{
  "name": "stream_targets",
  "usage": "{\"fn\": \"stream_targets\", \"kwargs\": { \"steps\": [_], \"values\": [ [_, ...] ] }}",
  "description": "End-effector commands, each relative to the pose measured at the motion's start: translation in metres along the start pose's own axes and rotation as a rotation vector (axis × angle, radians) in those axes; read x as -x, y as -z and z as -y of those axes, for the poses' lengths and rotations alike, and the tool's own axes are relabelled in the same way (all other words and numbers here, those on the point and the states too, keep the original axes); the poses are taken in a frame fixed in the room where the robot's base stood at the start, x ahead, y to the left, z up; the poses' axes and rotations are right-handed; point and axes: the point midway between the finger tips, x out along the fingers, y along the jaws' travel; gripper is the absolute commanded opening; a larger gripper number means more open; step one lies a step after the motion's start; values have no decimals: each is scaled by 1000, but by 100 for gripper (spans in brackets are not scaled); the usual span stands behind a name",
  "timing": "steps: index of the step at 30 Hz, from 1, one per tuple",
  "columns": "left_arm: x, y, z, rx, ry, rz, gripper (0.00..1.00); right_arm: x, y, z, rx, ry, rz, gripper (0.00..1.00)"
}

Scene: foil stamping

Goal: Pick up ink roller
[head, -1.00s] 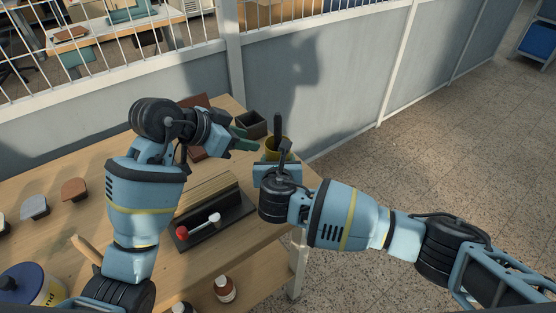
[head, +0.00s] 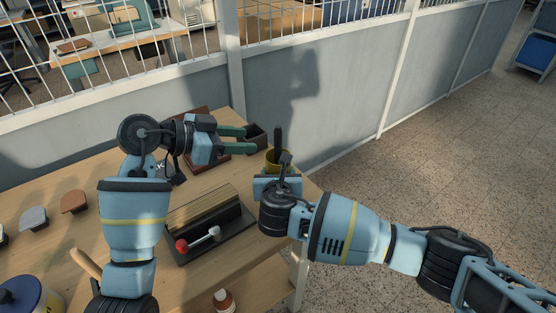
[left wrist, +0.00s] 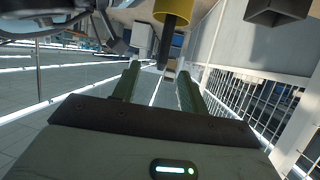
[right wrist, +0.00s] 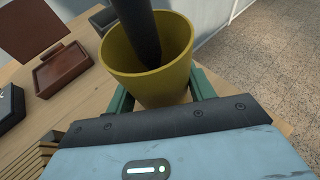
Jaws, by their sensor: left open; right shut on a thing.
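A yellow cup (head: 271,167) stands at the right end of the table, with a dark handle (head: 278,139) sticking up out of it. The handle's lower end is hidden in the cup, so I cannot tell if it is the ink roller. My right gripper (right wrist: 160,92) is shut on the cup, one green finger on each side; the cup and handle (right wrist: 137,30) fill the middle of its wrist view. My left gripper (head: 243,140) is open and empty, left of the handle and apart from it. In the left wrist view the handle (left wrist: 171,32) shows beyond the fingertips.
A dark square box (head: 257,136) stands just behind the cup. A black press with a red-knobbed lever (head: 182,246) sits in front of my left gripper. Several stamps (head: 74,202) lie at left. A grey wall (head: 330,105) bounds the back; open floor lies right.

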Motion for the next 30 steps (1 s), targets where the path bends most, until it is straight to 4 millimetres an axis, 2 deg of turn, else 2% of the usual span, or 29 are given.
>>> {"fn": "stream_targets", "kwargs": {
  "steps": [3, 9, 20, 30],
  "values": [
    [-22, 0, -1, 2, -4, 0, 43, 0, 0, 0, 0, -1, -1, 31],
    [-47, 0, 0, 0, -2, 1, 43, 0, 0, 0, 0, 0, -1, 31],
    [-60, 1, 1, 0, -2, 1, 43, 0, 0, 0, 0, 0, -1, 31],
    [-100, 2, 8, 1, -2, 1, 43, 0, 0, 0, 0, 0, -1, 31]
  ]
}}
